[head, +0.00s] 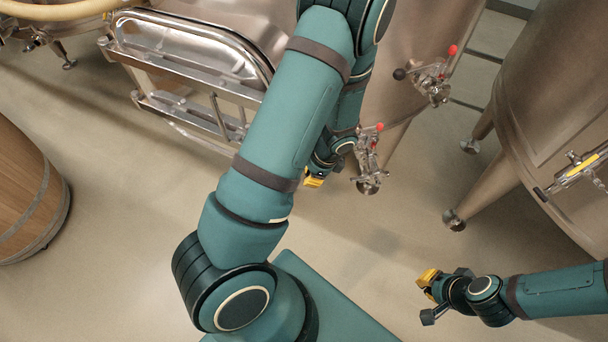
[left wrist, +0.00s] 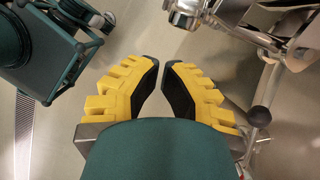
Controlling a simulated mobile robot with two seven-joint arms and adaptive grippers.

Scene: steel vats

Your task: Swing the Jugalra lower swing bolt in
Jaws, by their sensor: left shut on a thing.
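My left gripper (head: 314,181) hangs low beside the steel valve fittings of the middle vat, partly behind my own arm. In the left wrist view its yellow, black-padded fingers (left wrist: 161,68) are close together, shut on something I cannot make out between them. No Jugalra label is readable and I cannot pick out the lower swing bolt. A steel door with a bar frame (head: 185,55) is at the upper left, with a slim upright handle (head: 217,117) at its lower bar. My right gripper (head: 430,290) is over bare floor at the lower right; its finger gap is unclear.
A valve with a red knob (head: 368,160) is just right of my left gripper; another (head: 433,80) is higher. A steel vat (head: 555,110) on legs stands at the right, a wooden barrel (head: 28,195) at the left. The floor between is clear.

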